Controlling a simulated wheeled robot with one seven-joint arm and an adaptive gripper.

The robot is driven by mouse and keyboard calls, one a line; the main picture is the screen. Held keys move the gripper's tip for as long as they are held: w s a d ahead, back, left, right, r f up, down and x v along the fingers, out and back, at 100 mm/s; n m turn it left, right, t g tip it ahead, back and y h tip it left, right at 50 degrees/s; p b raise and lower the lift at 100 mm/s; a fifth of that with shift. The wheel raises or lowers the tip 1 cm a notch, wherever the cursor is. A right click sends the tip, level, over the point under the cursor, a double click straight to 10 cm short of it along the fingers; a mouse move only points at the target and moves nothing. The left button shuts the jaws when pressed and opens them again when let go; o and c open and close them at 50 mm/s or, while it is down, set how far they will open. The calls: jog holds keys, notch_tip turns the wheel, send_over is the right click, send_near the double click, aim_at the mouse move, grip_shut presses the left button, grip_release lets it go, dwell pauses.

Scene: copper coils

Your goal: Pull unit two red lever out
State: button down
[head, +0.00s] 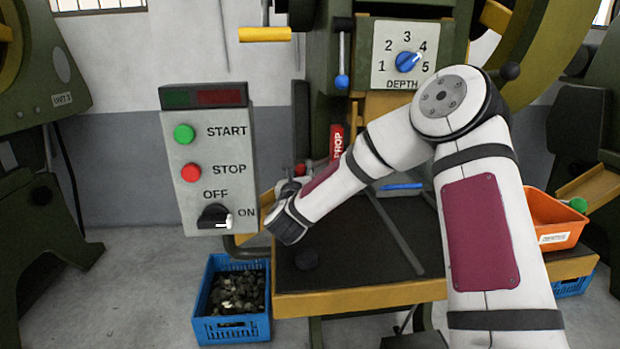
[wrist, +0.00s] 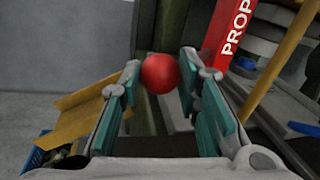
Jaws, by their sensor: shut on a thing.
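The red lever's round knob (wrist: 160,73) sits between the fingertips of my gripper (wrist: 158,84) in the wrist view. My gripper is shut on it, with a teal-padded finger on each side. In the head view a small part of the red knob (head: 300,168) shows just past my gripper (head: 290,184), at the left side of the middle machine (head: 322,60). The lever's shaft is mostly hidden behind the knob and fingers. The middle machine's unit number is not readable.
A red PROP bar (wrist: 229,38) stands close to the right of my gripper. A control box (head: 215,160) hangs to the left. A blue crate (head: 232,330) of dark scrap is below. An orange bin (head: 552,219) is at right. A left machine is labelled UNIT 3 (head: 62,99).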

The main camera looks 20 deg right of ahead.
jog(key=shift+a, duration=0.25)
jog(key=c, duration=1.2)
grip_release()
jog(key=shift+a, duration=0.1)
jog(key=v, duration=1.2)
jog(key=shift+s, duration=0.15)
